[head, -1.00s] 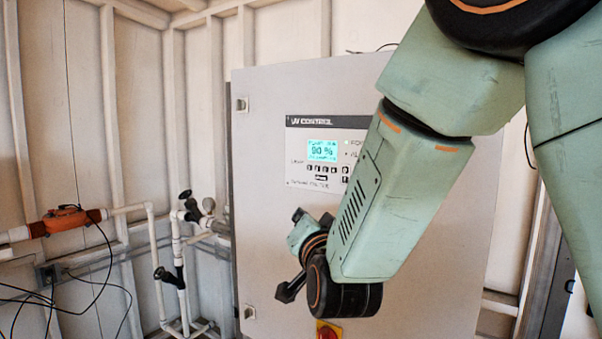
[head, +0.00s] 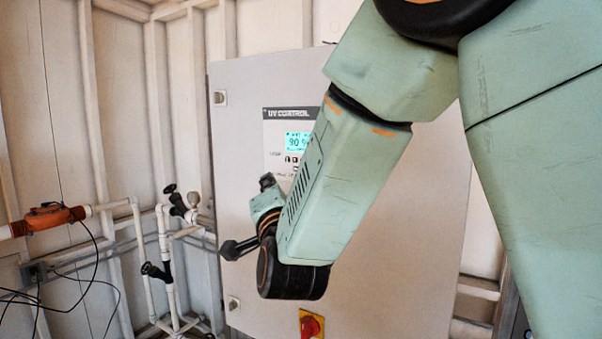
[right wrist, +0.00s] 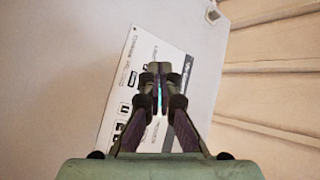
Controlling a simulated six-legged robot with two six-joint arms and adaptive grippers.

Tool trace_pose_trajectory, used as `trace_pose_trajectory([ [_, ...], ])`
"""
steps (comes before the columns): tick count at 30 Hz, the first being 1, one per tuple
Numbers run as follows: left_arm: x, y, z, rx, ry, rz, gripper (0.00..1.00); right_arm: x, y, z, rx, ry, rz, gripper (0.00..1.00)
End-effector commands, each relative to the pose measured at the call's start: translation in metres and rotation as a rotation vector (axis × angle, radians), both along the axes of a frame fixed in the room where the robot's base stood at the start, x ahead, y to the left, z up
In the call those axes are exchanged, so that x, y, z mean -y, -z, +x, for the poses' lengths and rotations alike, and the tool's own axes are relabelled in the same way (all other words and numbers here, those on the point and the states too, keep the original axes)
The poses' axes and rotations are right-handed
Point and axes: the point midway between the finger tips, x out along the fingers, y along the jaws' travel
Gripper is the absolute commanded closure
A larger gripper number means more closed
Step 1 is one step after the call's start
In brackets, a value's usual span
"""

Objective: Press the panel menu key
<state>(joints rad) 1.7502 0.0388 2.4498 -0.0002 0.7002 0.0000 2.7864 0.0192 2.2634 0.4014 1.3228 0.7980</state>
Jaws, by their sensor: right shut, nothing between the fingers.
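The control panel (head: 285,112) is a pale label plate with a dark "UV CONTROL" header and a lit cyan screen (head: 297,142), on a grey cabinet door. A row of small dark keys (head: 291,159) sits below the screen, partly hidden by my right arm. In the right wrist view the plate (right wrist: 160,45) appears turned, with several dark keys (right wrist: 125,108) left of the fingers. Key labels are too small to read, so I cannot tell the menu key. My right gripper (right wrist: 158,72) is shut and empty, pointing at the plate and covering most of the screen. Contact is not visible.
The cabinet (head: 400,220) fills the middle, with a red switch (head: 311,325) on a yellow plate low on it. White pipes with dark valves (head: 165,230) stand at left, near an orange pipe fitting (head: 48,218) and loose black cables.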

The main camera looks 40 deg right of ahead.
Motion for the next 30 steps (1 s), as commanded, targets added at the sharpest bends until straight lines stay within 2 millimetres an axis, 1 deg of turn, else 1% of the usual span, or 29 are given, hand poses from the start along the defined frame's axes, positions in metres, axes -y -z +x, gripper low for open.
trace_pose_trajectory([
  [4,0.0,0.0,0.0,0.0,-0.001,0.0,0.6,-0.001,0.0,0.0,0.0,-0.002,-0.003,1.0],
  [8,0.0,-0.001,0.0,0.0,-0.002,0.0,0.6,0.004,0.0,0.002,-0.001,-0.003,0.001,1.0],
  [14,0.0,-0.002,0.0,0.0,-0.001,0.0,0.6,0.02,0.0,0.009,0.0,-0.004,0.005,1.0],
  [24,0.0,-0.008,0.0,-0.001,-0.001,0.0,0.6,0.056,0.0,0.023,0.0,-0.003,0.001,1.0],
  [30,0.0,-0.008,0.0,-0.001,-0.002,0.0,0.6,0.072,0.001,0.031,-0.001,-0.004,-0.001,1.0],
])
